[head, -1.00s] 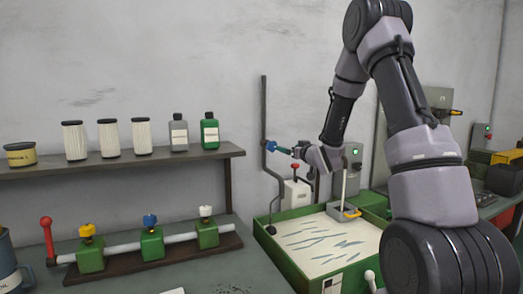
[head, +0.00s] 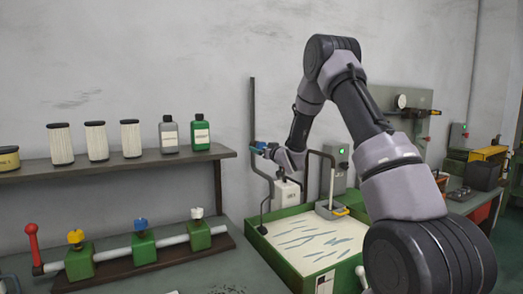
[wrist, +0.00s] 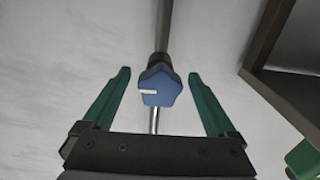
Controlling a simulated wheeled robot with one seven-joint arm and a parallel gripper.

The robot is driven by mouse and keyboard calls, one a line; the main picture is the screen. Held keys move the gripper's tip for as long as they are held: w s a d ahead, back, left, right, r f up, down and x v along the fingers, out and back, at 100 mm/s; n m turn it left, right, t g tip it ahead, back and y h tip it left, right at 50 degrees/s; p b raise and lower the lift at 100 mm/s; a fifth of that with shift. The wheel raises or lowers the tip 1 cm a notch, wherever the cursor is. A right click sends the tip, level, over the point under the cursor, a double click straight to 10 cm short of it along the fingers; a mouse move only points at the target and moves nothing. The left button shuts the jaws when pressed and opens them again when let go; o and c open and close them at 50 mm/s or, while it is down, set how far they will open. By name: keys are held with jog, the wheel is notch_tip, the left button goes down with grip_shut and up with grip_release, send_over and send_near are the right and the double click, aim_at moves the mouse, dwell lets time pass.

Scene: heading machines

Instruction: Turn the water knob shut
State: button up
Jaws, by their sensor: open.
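The blue knob (wrist: 160,84) is lobed with a white mark on its face, and it sits on a dark fitting on the wall pipe. In the wrist view it lies between the two green fingers of my gripper (wrist: 158,74), with a gap on each side. The gripper is open and appears not to touch the knob. In the head view the blue knob (head: 258,147) is small, beside the vertical pipe (head: 252,110), and my gripper (head: 267,151) reaches it from the right. The gripper partly hides it there.
A green-framed tray (head: 310,245) stands below the arm, with a white container (head: 287,193) behind it. A shelf (head: 110,165) with bottles and filters is at left. Below it is a bench valve row with yellow, blue (head: 140,224) and white knobs.

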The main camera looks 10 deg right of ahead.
jog(key=shift+w+a, duration=0.1)
jog(key=shift+w, duration=0.05)
jog(key=c, duration=1.4)
jog(key=shift+o, duration=0.2)
